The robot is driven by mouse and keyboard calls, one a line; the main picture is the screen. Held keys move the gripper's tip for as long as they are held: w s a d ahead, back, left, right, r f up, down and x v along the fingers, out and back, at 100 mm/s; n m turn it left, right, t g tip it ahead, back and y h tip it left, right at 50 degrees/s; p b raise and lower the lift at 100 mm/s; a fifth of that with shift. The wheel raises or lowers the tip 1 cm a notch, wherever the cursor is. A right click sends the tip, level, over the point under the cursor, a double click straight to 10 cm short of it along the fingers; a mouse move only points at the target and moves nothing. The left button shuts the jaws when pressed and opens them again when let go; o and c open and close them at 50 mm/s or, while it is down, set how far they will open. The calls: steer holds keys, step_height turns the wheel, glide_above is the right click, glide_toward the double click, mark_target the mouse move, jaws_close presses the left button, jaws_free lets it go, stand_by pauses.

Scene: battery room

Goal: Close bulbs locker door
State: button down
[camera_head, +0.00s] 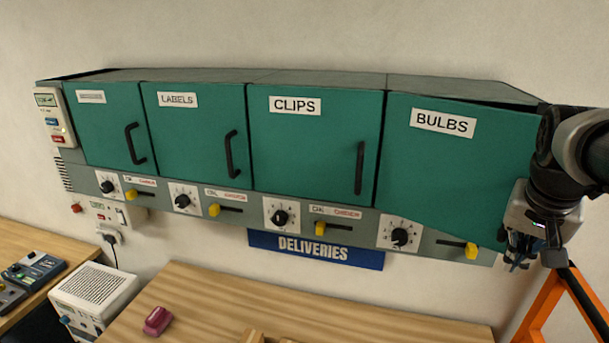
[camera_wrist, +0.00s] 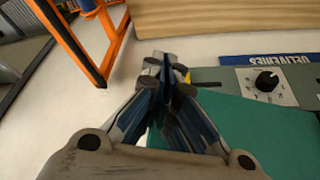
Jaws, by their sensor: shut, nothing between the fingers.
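The bulbs locker door (camera_head: 455,165) is the rightmost teal door, with a white BULBS label (camera_head: 443,123). A dark wedge along its top edge widens to the right, so it stands a little ajar. Its handle is not visible; my arm covers the door's right edge. My gripper (camera_head: 514,262) is at the door's lower right corner, fingers pointing down. In the wrist view the fingertips (camera_wrist: 166,66) are together and hold nothing. The teal door (camera_wrist: 265,130) lies behind and right of the fingers there; I cannot tell whether they touch.
The labels door (camera_head: 195,135) and clips door (camera_head: 310,140) look shut. Knobs and yellow sliders (camera_head: 471,250) line the panel below the doors. An orange frame (camera_head: 545,300) stands at the lower right. A wooden table (camera_head: 220,310) is below.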

steer(key=w+d+n+y+p, duration=0.1)
steer(key=w+d+n+p, duration=0.3)
steer(key=w, duration=0.5)
steer(key=shift+w+d+n+t+y+p, duration=0.15)
steer(key=shift+d+n+t+y+p, duration=0.25)
steer(key=shift+d, duration=1)
steer(key=shift+r, duration=0.1)
steer(key=shift+a, duration=0.1)
